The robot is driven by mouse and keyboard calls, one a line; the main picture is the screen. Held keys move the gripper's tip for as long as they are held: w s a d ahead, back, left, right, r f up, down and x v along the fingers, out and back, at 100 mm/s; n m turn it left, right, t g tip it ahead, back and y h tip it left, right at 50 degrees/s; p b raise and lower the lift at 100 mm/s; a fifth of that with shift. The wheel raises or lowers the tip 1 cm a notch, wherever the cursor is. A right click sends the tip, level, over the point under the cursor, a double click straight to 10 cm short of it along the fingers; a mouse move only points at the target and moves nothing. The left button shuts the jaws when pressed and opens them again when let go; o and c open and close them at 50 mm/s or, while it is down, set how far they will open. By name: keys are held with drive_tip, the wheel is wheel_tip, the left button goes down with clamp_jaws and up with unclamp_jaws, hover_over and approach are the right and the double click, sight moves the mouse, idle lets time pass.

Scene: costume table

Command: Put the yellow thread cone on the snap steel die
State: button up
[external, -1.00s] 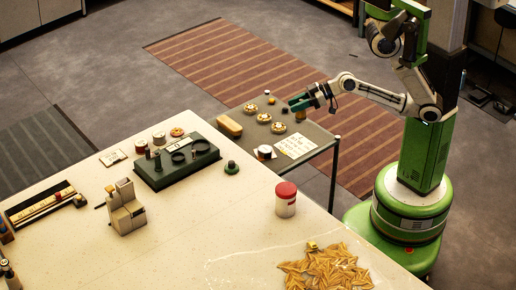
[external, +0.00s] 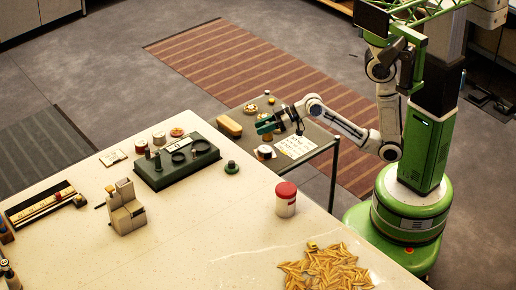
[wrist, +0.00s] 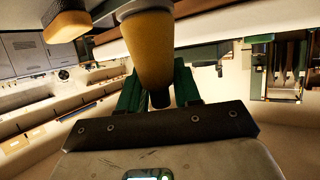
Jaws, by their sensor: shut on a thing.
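The yellow thread cone (wrist: 150,48) is held between the green fingers of my gripper (wrist: 158,86) in the wrist view. Its narrow dark end is between the fingers and its wide end points to the top of the picture. In the external view my gripper (external: 267,127) is over the grey side cart, and the cone is small and hard to make out there. I cannot surely pick out the snap steel die. A dark green tray (external: 175,163) with round dark pieces and a small green round piece (external: 231,167) lie on the white table.
The grey cart (external: 312,143) carries a yellow block (external: 229,126), several patterned discs, a dark-and-white tin (external: 264,152) and a paper note (external: 297,146). On the table are a red-lidded jar (external: 286,199), a beige block device (external: 125,209) and a yellowish pile (external: 325,268). The middle is clear.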

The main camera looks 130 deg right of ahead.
drive_tip(key=shift+w+d+f, duration=0.2)
drive_tip(key=shift+w+f, duration=0.2)
drive_tip(key=shift+f, duration=0.15)
drive_tip(key=shift+w+f, duration=0.1)
drive_tip(key=shift+f, duration=1.5)
drive_tip(key=o, duration=1)
drive_tip(key=shift+o, duration=0.2)
drive_tip(key=v, duration=1.2)
drive_tip(key=shift+p, duration=0.45)
